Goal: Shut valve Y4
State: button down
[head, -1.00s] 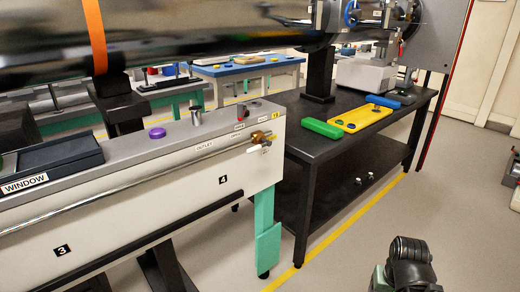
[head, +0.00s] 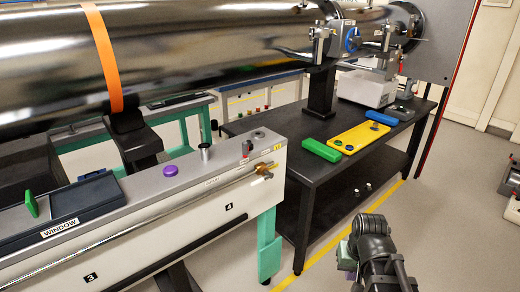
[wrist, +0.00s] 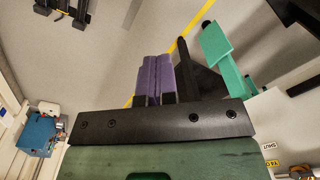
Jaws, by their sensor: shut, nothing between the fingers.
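A brass valve fitting (head: 264,168) with a pale handle sits on the near end of the white bench, beside a small yellow label (head: 278,146). In the wrist view, a yellow tag reading Y4 (wrist: 271,163) and a SHUT label (wrist: 269,146) show at the lower right; the valve beside them is cut off by the frame edge. My gripper (wrist: 153,78) has purple fingers pressed together and empty. It points at the floor and the green bench leg, apart from the valve. In the head view my arm is at lower right, and the fingertips cannot be made out.
A large shiny pipe (head: 200,62) runs above the white bench (head: 150,240). A black table (head: 310,170) behind it bears a green block (head: 321,150) and a yellow tray (head: 350,141). A purple knob (head: 170,170) stands on the bench top.

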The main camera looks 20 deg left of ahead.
aim_at(257, 182)
jog(key=w+a+r+m+t+y+p, duration=0.1)
jog(key=w+a+r+m+p, duration=0.3)
jog(key=a+r, duration=0.8)
jog(key=w+a+r+m+t+y+p, duration=0.2)
jog(key=w+a+r+m+y+p, duration=0.2)
jog(key=w+a+r+p, duration=0.3)
jog(key=a+r+p, duration=0.5)
jog(key=p, duration=0.1)
jog(key=shift+w+t, duration=0.3)
jog(key=shift+w, duration=0.05)
jog(key=shift+f, duration=0.1)
jog(key=b+x, duration=1.1)
jog(key=x, duration=0.2)
jog(key=shift+f, duration=0.35)
jog(key=shift+w+a+f+b, duration=0.1)
jog(key=shift+a+f+b, duration=0.05)
jog(key=shift+b, duration=0.15)
